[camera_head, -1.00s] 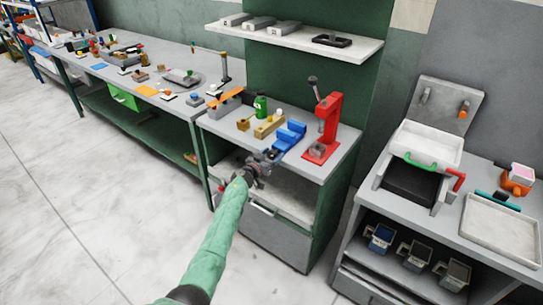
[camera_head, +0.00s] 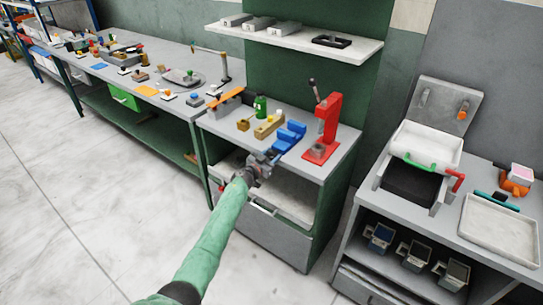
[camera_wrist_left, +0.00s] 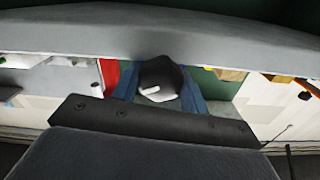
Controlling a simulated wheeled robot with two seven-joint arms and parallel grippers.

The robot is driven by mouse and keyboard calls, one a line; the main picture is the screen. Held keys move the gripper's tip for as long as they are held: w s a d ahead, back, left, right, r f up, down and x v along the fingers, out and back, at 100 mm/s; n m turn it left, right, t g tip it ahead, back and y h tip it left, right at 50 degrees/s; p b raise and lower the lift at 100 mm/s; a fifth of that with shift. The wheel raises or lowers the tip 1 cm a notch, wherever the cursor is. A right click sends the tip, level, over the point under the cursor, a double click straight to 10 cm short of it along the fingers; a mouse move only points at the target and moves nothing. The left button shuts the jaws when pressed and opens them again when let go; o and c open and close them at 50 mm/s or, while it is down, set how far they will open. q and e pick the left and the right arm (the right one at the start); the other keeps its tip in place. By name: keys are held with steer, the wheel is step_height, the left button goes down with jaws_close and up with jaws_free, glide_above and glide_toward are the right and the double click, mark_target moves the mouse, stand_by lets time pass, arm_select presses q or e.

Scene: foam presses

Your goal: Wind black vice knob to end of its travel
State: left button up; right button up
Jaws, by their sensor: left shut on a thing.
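The blue vice (camera_head: 291,135) sits on the grey bench top near its front edge. My left gripper (camera_head: 264,160) is at the vice's front end, just off the bench edge. In the left wrist view, the black knob (camera_wrist_left: 160,75) sits between the two fingers of my left gripper (camera_wrist_left: 155,82), in front of the blue vice body (camera_wrist_left: 190,98). The gripper is shut on the knob. A small pale bar shows on the knob's face. In the head view the gripper hides the knob. My right gripper is out of view.
A red press (camera_head: 326,127) stands right of the vice. The bench's open shelf lies below the gripper. The floor in front is clear.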

arm_select(q)
steer(key=o, duration=1)
steer(key=shift+s+a+f, duration=0.1)
steer(key=shift+s+a, duration=0.3)
steer(key=shift+a, duration=0.05)
steer(key=shift+v, duration=3.35)
